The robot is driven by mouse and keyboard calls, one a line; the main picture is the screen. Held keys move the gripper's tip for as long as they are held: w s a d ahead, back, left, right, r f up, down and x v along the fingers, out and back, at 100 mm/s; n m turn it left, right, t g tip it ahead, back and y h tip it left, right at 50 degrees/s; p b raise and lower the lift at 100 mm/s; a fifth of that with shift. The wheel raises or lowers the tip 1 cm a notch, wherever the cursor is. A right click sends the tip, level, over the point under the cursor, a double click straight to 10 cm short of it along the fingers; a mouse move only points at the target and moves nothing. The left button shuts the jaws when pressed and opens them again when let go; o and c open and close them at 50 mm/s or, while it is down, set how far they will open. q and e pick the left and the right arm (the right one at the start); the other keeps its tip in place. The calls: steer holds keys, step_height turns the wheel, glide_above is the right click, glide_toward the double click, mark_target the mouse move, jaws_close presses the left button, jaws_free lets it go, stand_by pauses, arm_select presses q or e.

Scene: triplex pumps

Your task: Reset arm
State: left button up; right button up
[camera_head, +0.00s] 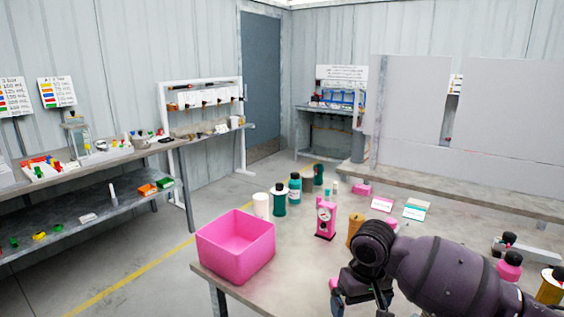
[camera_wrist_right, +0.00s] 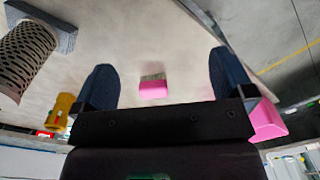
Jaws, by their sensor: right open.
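My right gripper (camera_head: 360,298) hangs over the front part of the table, in the lower right of the head view. In the right wrist view its two dark fingers (camera_wrist_right: 164,85) stand wide apart with nothing held between them. A small pink block-like thing (camera_wrist_right: 153,88) shows on the table beyond the gap between the fingers, apart from them. My left gripper is in neither view.
The table (camera_head: 290,255) bears a pink bin (camera_head: 235,262) at its left corner, a pink gauge device (camera_head: 326,218), a yellow-brown cylinder (camera_head: 355,226) close to my right arm, and several bottles (camera_head: 295,188).

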steer(key=s+a+f+n+t+y, duration=0.1)
steer(key=s+f, duration=0.4)
steer(key=s, duration=0.3)
steer(key=s+a+f+t+y, duration=0.1)
steer(key=s+f+y, duration=0.1)
steer(key=s+f, duration=0.45)
steer(key=s+d+m+h, duration=0.2)
steer(key=s+d, duration=0.5)
steer(key=s, duration=0.2)
steer(key=s+d+m+h, duration=0.1)
steer(key=s+d+h, duration=0.1)
steer(key=s+d, duration=0.6)
steer(key=w+a+f+t, duration=0.2)
steer(key=w+f+t, duration=0.4)
steer(key=f+t, duration=0.3)
steer(key=shift+y, duration=0.3)
